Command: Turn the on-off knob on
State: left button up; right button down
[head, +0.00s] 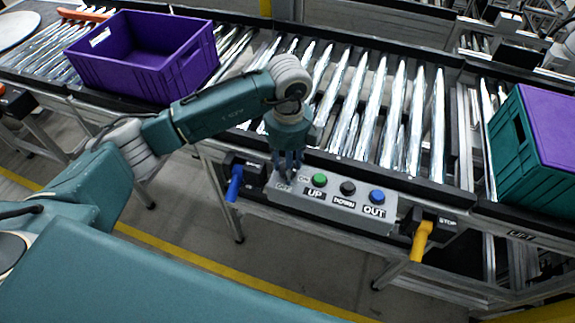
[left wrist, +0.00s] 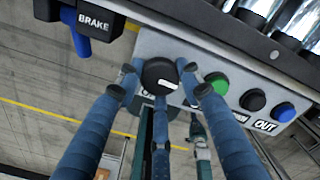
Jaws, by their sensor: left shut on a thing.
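The on-off knob (left wrist: 158,74) is black and round with a white pointer mark, at the end of the grey control box in the left wrist view. The mark lies to the lower right of the knob's middle in that view. My left gripper (left wrist: 163,82) is shut on the knob, with fingers on either side of it and one below. In the head view my left gripper (head: 287,165) points down at the left end of the control box (head: 335,205) and mostly hides the knob. My right gripper is not in view.
Green (head: 319,180), black (head: 347,188) and blue (head: 377,196) buttons sit right of the knob. A blue brake handle (head: 235,183) hangs left, a yellow stop handle (head: 421,241) right. A purple crate (head: 140,65) and a green crate (head: 528,150) stand on the roller conveyor (head: 365,110).

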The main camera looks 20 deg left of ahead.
pick_arm(q)
jog(key=shift+s+d+f, duration=0.25)
jog(key=shift+s, duration=0.1)
jog(key=o, duration=1.1)
jog(key=shift+w+d+r, duration=0.1)
jog(key=shift+r, duration=0.1)
jog(key=shift+w+r, duration=0.1)
jog(key=shift+r, duration=0.1)
notch_tip(320, 180, up, 12)
jog(key=shift+f, duration=0.2)
